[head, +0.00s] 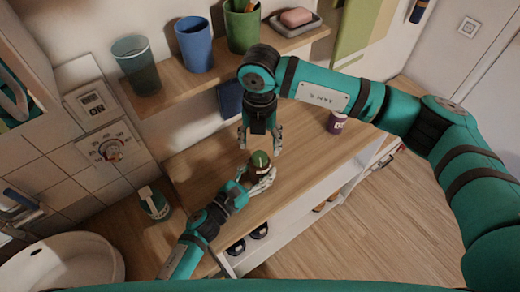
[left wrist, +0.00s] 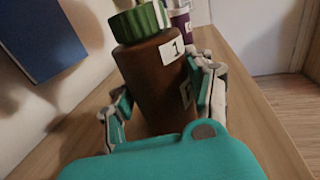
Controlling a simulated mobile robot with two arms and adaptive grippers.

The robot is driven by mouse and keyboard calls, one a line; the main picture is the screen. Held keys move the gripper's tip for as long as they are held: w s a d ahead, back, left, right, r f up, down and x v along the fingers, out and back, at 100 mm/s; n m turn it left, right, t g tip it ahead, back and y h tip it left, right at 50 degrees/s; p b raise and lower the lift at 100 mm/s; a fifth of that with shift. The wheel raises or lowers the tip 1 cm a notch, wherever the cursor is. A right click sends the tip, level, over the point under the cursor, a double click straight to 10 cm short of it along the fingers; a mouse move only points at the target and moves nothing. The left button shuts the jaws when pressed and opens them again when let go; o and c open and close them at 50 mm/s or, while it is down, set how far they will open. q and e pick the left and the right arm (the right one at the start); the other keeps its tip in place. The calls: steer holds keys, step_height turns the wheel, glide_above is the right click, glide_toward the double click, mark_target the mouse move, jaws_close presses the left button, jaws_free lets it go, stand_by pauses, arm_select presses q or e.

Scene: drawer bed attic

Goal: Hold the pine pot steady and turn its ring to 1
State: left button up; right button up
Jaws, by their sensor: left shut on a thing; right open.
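The pine pot (head: 260,160) is a brown bottle-like pot with a ribbed green ring on top. It stands upright on the wooden counter (head: 310,150). My left gripper (head: 262,179) is shut around its body from the near side. In the left wrist view the brown body (left wrist: 152,80) sits between the two fingers, with the green ring (left wrist: 140,22) above them. A white label with "1" (left wrist: 173,48) is near the top of the body, and another label is partly hidden by the right-hand finger. My right gripper (head: 261,140) is open, pointing down just above the ring.
A purple pot (head: 337,122) stands on the counter to the right. A shelf behind holds a glass (head: 137,65), a blue cup (head: 194,44), a green cup (head: 242,32) and a soap dish (head: 295,27). A dark blue panel (head: 230,97) is below it.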

mark_target(260, 156)
step_height(260, 156, up, 7)
stand_by(0.3)
steer(key=shift+f, duration=0.1)
arm_select(q)
steer(key=o, duration=1.3)
steer(key=shift+o, duration=0.2)
